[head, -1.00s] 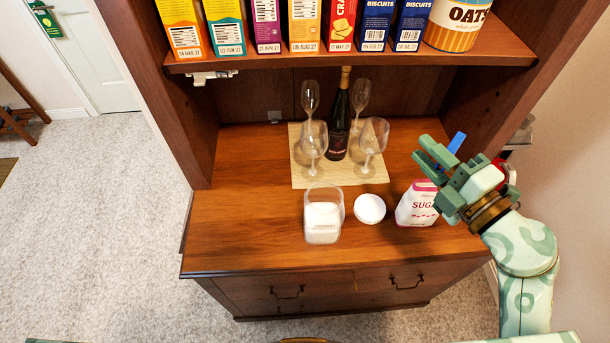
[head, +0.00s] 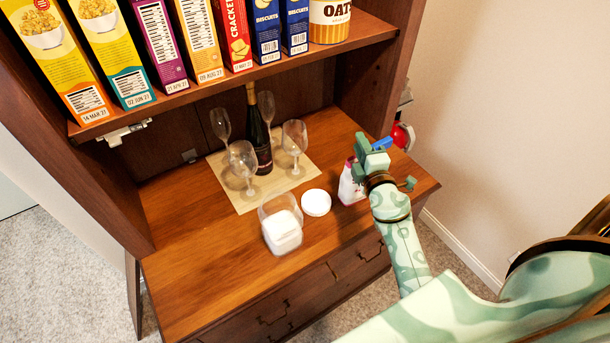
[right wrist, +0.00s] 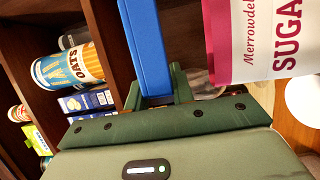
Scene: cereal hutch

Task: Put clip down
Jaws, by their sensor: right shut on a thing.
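My right gripper (head: 376,152) is shut on a blue clip (head: 383,143), whose end sticks out past the fingers. The clip also shows in the right wrist view (right wrist: 146,45), standing up from between the jaws. The gripper is just right of the white and pink sugar bag (head: 350,187) and partly covers it in the head view. The bag (right wrist: 265,45) also shows close beside the clip in the right wrist view. I cannot tell whether the clip touches the bag or counter. My left gripper is not in view.
On the wooden counter (head: 190,255) stand a clear container with white contents (head: 282,232) and a round white lid (head: 316,202). Glasses and a dark bottle (head: 259,135) stand on a mat behind. Cereal boxes line the shelf above. The counter's front left is clear.

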